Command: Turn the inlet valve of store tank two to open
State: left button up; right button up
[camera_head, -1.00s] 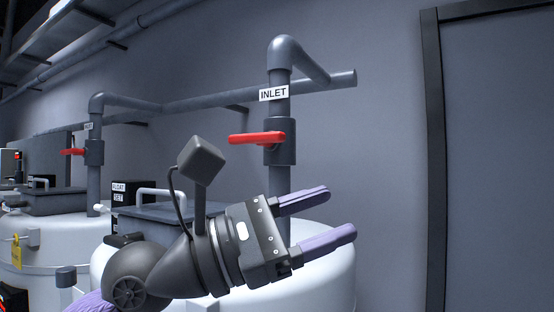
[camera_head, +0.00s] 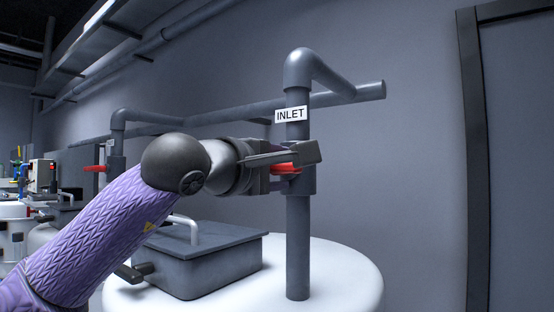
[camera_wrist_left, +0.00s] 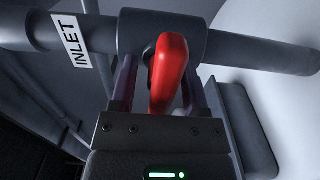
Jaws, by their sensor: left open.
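The near inlet valve has a red lever handle (camera_head: 286,168) on a dark grey valve body (camera_head: 308,183). The valve sits on the upright pipe with the INLET label (camera_head: 291,115), above a white tank (camera_head: 340,270). My left gripper (camera_head: 278,171) is at the handle, and part of its fingers is hidden in the head view. In the left wrist view the red handle (camera_wrist_left: 169,72) lies between the two open fingers, with a gap visible on either side. The handle points toward my wrist, away from the valve body. My right gripper is not in view.
A dark lidded box (camera_head: 207,262) with a pale grab handle (camera_head: 184,227) stands on the tank below my left arm. A second pipe with another red handle (camera_head: 95,169) is farther left. A dark door frame (camera_head: 474,160) is at the right.

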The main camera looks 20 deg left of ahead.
pick_arm(q)
jog(key=shift+c, duration=0.3)
jog(key=shift+f, duration=0.1)
grip_shut()
jog(key=shift+n, duration=0.3)
jog(key=shift+n+b, duration=2.9)
jog(key=shift+n, duration=5.5)
